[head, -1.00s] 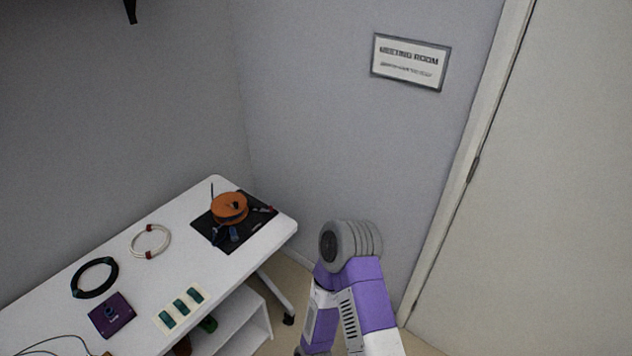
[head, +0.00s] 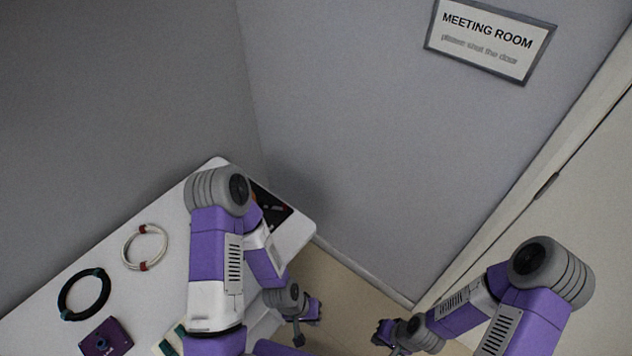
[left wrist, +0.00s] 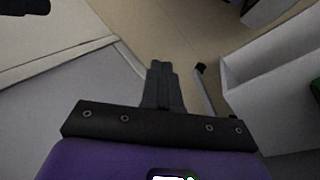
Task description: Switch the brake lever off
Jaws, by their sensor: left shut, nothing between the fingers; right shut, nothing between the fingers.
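I cannot make out a brake lever for certain in any view. A purple box (head: 105,340) with a dark knob-like part lies at the table's near left, cut by the lower edge. A black mat (head: 272,208) with small red parts shows at the table's far end; my left arm hides most of it and nearly all of the orange reel on it. My left gripper (head: 314,312) is shut and empty, off the table's right side, over the floor; its fingers also show together in the left wrist view (left wrist: 162,84). My right gripper (head: 381,334) is shut and empty, farther right.
A sign (head: 490,40) hangs on the wall; a door is at right.

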